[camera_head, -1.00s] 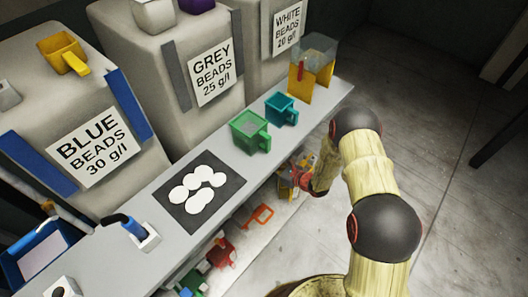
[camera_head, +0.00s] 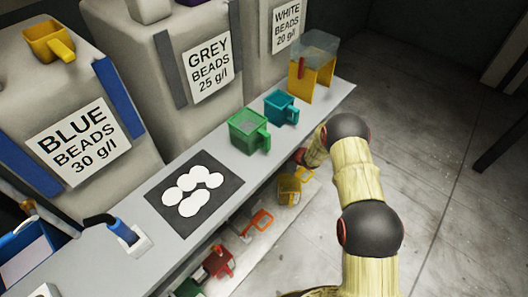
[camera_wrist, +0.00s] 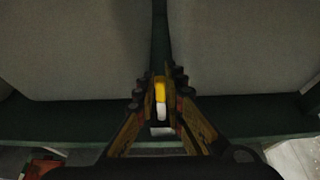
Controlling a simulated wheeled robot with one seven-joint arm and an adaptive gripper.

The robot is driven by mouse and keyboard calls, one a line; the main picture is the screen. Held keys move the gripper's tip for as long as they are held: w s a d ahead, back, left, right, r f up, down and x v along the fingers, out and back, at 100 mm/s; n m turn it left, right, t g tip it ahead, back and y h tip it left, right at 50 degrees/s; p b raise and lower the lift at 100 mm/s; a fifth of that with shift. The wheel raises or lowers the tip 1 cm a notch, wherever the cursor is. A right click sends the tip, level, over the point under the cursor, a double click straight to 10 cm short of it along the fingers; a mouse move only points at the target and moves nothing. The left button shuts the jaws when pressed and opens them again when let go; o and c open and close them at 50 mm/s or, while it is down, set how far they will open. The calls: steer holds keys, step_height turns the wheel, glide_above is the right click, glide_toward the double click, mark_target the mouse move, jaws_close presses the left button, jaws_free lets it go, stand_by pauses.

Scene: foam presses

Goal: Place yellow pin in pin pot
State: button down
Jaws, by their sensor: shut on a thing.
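My gripper (camera_wrist: 160,100) is shut on a small yellow pin (camera_wrist: 160,92) with a white part at its near end, seen in the wrist view. The pin sits between the two fingertips. In the head view my forearm ends beside the front edge of the bench, and the fingers and pin are hidden there. I cannot tell for sure which container is the pin pot. A yellow container (camera_head: 289,188) stands on the lower shelf just below my wrist.
The grey bench (camera_head: 133,268) holds a green jug (camera_head: 246,133), a teal jug (camera_head: 279,109), a clear-topped yellow stand (camera_head: 313,72) and a dark mat (camera_head: 172,214) with white discs. Big bead sacks stand behind. A red jug (camera_head: 218,262) is on the lower shelf. Floor at right is clear.

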step_height(320, 180, down, 4)
steer(key=shift+r+b, duration=0.15)
steer(key=shift+b, duration=0.85)
steer(key=shift+w, duration=0.2)
steer(key=c, duration=2.3)
jaws_free()
steer(key=shift+f, duration=0.2)
steer(key=o, duration=0.4)
